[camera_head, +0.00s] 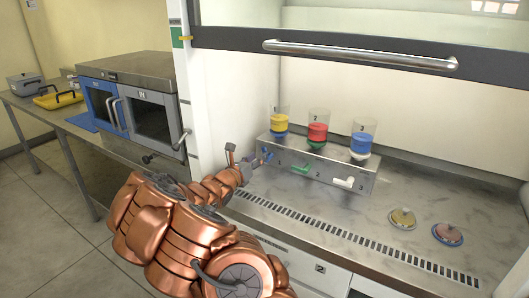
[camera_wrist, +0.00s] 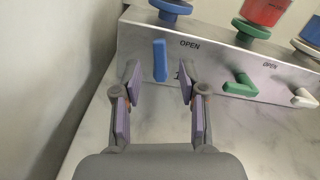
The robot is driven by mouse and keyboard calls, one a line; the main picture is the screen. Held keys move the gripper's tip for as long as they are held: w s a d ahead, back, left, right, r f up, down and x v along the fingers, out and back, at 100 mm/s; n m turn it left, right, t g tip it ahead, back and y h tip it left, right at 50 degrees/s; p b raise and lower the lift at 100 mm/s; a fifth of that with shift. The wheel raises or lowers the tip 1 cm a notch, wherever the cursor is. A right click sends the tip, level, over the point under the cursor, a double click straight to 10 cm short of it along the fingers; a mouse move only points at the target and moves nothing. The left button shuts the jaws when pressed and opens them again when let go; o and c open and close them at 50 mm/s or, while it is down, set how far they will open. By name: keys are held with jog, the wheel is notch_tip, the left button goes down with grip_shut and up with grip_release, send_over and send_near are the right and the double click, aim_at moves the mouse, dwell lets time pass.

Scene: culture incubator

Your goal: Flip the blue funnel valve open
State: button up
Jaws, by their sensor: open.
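A steel funnel stand (camera_head: 325,172) holds funnels with yellow (camera_head: 279,121), red (camera_head: 317,131) and blue (camera_head: 362,138) contents. A blue valve handle (camera_wrist: 160,60) on its front face, below the left funnel, points downward; it also shows in the head view (camera_head: 267,154). A green handle (camera_wrist: 240,86) and a white handle (camera_wrist: 304,98) sit to its right, the white one below the blue-filled funnel. My gripper (camera_wrist: 160,80) is open and empty in front of the blue handle, which appears between its fingertips; contact cannot be told.
An "OPEN" label (camera_wrist: 190,44) is printed on the stand right of the blue handle. Two round lids (camera_head: 403,218) (camera_head: 447,233) lie on the worktop at right. The raised sash (camera_head: 360,54) is overhead. The hood's left post (camera_head: 187,100) stands near my arm.

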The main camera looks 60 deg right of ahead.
jog(key=shift+w+d+p, duration=0.15)
jog(key=shift+d+p, duration=0.2)
jog(key=shift+d, duration=2.45)
jog(key=shift+c, duration=0.2)
grip_shut()
